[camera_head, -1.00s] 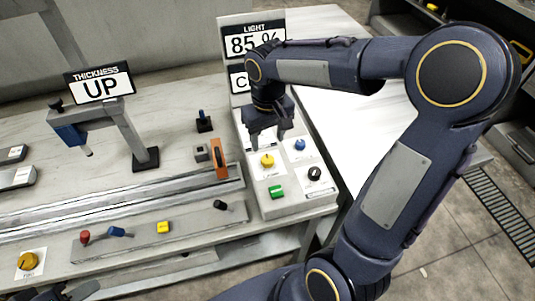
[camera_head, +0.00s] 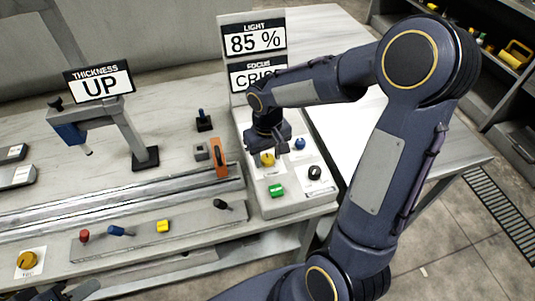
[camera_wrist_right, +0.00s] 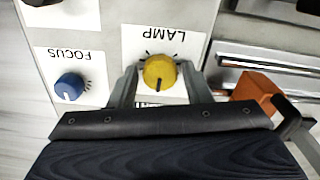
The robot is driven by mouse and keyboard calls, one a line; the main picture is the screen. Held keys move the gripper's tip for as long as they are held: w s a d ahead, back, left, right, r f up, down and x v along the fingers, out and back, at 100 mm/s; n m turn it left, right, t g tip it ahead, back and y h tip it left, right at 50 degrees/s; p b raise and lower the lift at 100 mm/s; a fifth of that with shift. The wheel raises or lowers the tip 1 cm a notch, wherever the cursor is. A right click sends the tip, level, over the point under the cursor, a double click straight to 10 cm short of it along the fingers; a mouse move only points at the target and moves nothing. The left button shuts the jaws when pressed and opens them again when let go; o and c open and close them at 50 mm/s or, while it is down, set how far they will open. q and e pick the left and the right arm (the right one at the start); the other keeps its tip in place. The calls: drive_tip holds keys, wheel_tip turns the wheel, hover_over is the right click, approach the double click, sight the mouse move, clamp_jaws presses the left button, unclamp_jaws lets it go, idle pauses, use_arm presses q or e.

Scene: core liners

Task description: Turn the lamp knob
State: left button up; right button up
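The yellow lamp knob (camera_wrist_right: 160,72) sits on a white label reading LAMP in the right wrist view. In the head view the knob (camera_head: 268,160) shows just below my right gripper (camera_head: 267,152). In the wrist view the fingers of my right gripper (camera_wrist_right: 160,82) stand on either side of the knob, with a small gap visible at each side. The gripper looks open and empty. The LIGHT display (camera_head: 254,40) reads 85 %. My left gripper (camera_head: 62,293) shows only partly at the bottom left edge, and its fingers are unclear.
The blue focus knob (camera_wrist_right: 70,87) is beside the lamp knob. A green button (camera_head: 276,190) and a black knob (camera_head: 314,172) share the panel. The FOCUS display (camera_head: 257,76) is partly hidden by my arm.

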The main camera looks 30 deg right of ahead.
sight(267, 158)
drive_tip(key=c, duration=0.7)
drive_tip(key=shift+n, duration=0.7)
drive_tip(key=o, duration=0.9)
drive_tip(key=shift+o, duration=0.2)
drive_tip(key=shift+r, duration=0.1)
wheel_tip(267, 158, up, 8)
drive_tip(key=shift+f, duration=0.15)
